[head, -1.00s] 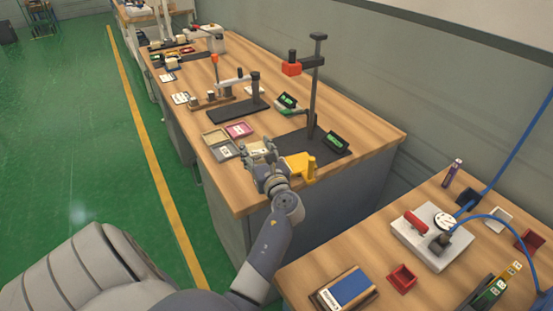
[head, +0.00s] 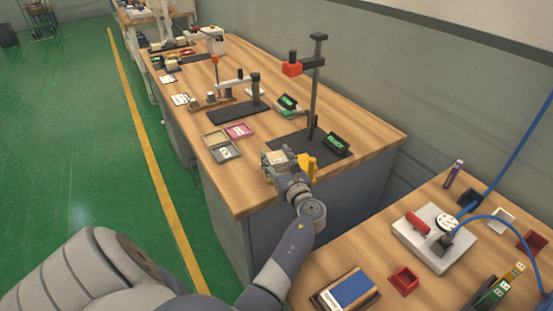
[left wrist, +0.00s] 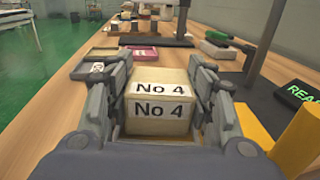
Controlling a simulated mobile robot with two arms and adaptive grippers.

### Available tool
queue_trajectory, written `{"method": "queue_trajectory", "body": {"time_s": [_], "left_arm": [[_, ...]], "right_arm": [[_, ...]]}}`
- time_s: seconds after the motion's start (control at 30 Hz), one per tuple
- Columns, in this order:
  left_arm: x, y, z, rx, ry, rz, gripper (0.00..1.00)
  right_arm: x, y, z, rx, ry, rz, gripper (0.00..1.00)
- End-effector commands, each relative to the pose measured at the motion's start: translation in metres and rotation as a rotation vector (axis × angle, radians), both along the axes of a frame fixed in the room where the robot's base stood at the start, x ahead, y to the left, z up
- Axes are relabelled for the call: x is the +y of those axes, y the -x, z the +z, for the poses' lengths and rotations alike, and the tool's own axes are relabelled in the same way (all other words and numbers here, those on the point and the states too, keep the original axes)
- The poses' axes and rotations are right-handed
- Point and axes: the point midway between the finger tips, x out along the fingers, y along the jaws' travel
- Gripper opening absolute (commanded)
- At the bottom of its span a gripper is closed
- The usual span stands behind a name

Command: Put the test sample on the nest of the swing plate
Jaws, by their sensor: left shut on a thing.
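The test sample (left wrist: 158,98) is a cream block with "No 4" labels; in the head view (head: 274,158) it sits between the fingers. My left gripper (left wrist: 160,110) is shut on it from both sides and holds it above the table's front part. The yellow swing plate (head: 308,165) is just right of the gripper, at the front of the black test stand; its yellow post (left wrist: 298,142) shows at the right in the left wrist view. The gripper hides much of the plate, so I cannot see its nest. My right gripper is not in view.
The stand's column (head: 315,95) with a red head (head: 291,69) rises behind the gripper. A green-lit display (head: 335,143) stands on its base. A grey tray (head: 226,152) and a pink tray (head: 240,130) lie to the left. The wooden table's front left corner is bare.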

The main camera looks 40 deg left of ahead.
Motion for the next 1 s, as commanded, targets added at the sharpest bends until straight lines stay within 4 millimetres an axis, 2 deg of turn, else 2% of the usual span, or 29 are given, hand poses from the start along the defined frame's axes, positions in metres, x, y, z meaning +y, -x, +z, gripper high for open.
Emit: {"method": "queue_trajectory", "body": {"time_s": [0.03, 0.07, 0.13, 0.53, 1.0], "left_arm": [[0.000, 0.000, -0.003, 0.002, -0.001, 0.000, 0.27], [0.000, 0.000, -0.002, 0.001, 0.000, 0.000, 0.54], [0.000, 0.000, -0.002, 0.001, 0.000, 0.000, 0.69], [0.000, 0.000, 0.003, -0.001, 0.000, 0.000, 0.69], [-0.062, 0.030, 0.002, 0.002, 0.001, 0.000, 0.69]], "right_arm": [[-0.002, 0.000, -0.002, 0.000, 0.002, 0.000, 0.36], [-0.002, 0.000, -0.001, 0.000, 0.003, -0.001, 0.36], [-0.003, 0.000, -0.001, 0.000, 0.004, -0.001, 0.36], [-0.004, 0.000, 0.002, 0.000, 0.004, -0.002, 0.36], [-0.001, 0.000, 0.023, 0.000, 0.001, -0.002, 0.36]]}}
